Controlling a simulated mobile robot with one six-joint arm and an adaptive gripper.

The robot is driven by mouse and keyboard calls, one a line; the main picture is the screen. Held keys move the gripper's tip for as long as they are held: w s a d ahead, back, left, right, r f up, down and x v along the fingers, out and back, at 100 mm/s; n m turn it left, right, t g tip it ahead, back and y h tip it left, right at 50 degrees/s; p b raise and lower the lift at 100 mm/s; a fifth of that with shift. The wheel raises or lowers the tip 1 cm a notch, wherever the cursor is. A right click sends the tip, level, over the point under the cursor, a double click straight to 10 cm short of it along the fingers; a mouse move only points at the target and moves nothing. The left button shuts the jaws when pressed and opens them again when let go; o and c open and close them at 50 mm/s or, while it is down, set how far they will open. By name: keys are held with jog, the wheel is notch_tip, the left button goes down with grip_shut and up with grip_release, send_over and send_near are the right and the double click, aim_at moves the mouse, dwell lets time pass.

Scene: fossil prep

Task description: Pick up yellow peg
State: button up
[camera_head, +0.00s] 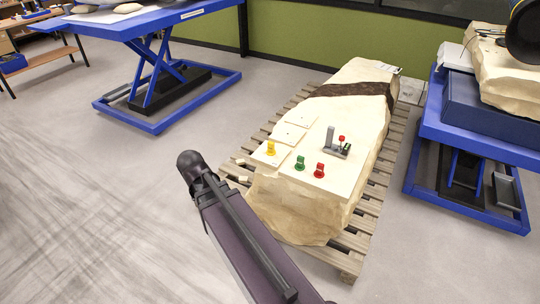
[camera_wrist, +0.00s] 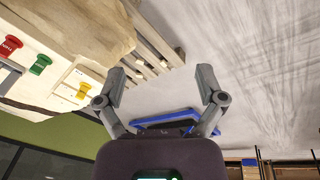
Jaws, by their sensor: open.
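The yellow peg (camera_head: 270,148) stands upright on a pale square plate (camera_head: 263,157) at the left edge of the stone block's top. In the wrist view the yellow peg (camera_wrist: 84,90) shows left of my gripper, near the block's edge. My gripper (camera_wrist: 161,84) is open and empty, its two fingers spread wide over floor, apart from the peg. In the head view my arm reaches up in front of the block's left side; the gripper's fingers cannot be made out there.
A green peg (camera_head: 300,162) and a red peg (camera_head: 319,170) stand to the right of the yellow one. A grey fixture (camera_head: 333,145) with a red-topped piece stands behind them. The block (camera_head: 300,205) lies on a wooden pallet (camera_head: 349,262). Blue lift tables flank it; floor at left is clear.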

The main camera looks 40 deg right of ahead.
jog(key=w+d+f+m+t+h+b, duration=0.1)
jog(key=w+d+f+m+h+b, duration=0.15)
jog(key=w+d+f+b, duration=0.35)
jog(key=w+d+f+m+t+h+b, duration=0.1)
jog(key=w+d+f+m+h+b, duration=0.2)
jog(key=d, duration=0.5)
jog(key=m+t+h+b, duration=0.2)
jog(key=m+h+b, duration=0.3)
jog(key=b, duration=0.9)
send_near(270, 149)
jog(key=shift+r+v, duration=0.2)
jog(key=shift+v, duration=1.2)
jog(key=shift+d+f, duration=0.1)
jog(key=shift+d, duration=0.05)
jog(key=shift+b+x, duration=1.65)
jog(key=shift+x, duration=2.55)
jog(key=shift+w, duration=0.1)
jog(key=shift+b+x, duration=1.1)
jog(key=shift+x, duration=1.5)
